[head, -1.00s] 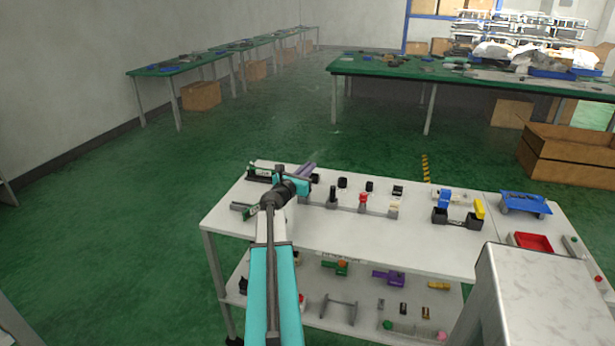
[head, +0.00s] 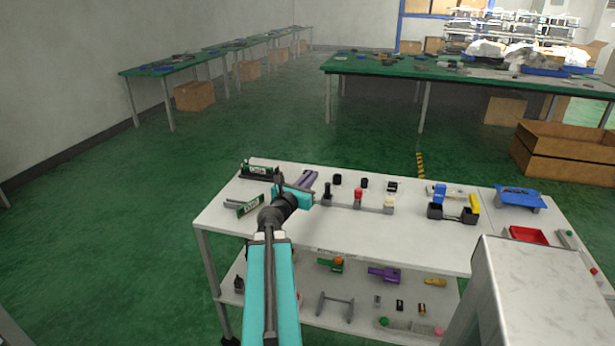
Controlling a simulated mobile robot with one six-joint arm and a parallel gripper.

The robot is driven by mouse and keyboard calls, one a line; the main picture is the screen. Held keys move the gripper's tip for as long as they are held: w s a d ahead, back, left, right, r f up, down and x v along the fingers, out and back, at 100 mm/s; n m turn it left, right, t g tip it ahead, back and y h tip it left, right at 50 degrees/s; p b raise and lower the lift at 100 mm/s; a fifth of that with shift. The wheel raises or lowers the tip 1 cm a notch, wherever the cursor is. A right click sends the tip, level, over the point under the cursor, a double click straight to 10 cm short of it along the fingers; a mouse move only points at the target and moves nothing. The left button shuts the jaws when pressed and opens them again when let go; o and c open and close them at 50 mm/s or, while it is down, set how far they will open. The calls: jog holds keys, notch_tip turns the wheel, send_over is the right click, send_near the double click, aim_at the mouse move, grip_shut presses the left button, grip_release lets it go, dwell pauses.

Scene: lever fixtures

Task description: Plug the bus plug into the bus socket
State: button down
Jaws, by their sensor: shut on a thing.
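My gripper (head: 300,188) is above the left part of the white table and seen from behind, with teal parts. It is shut on a purple piece (head: 309,179), probably the bus plug, which sticks out beyond the gripper to the upper right. Its front end and the grip itself are too small to make out. The bus socket cannot be told for certain. Another purple part (head: 385,274) lies on the lower shelf, well below and right of the gripper.
The white table (head: 330,228) carries green-and-white fixtures (head: 249,206) at left, a black lever (head: 327,190), a red knob (head: 358,195), a blue-and-yellow fixture (head: 455,205), a blue tray (head: 520,196) and a red tray (head: 527,235). A grey block (head: 535,290) stands at front right.

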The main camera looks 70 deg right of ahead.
jog(key=a+p, duration=0.1)
jog(key=p, duration=0.3)
jog(key=s+a+p, duration=0.1)
jog(key=p, duration=0.4)
jog(key=shift+s+a+r, duration=0.2)
jog(key=shift+s+r, duration=0.05)
jog(key=shift+r, duration=0.15)
jog(key=a+p, duration=0.1)
jog(key=p, duration=0.4)
jog(key=shift+s, duration=0.35)
jog(key=shift+s+a+p, duration=0.15)
jog(key=shift+a+p, duration=0.15)
jog(key=shift+p, duration=0.65)
jog(key=shift+a+f+p, duration=0.1)
jog(key=shift+a+p, duration=0.1)
jog(key=shift+p, duration=0.25)
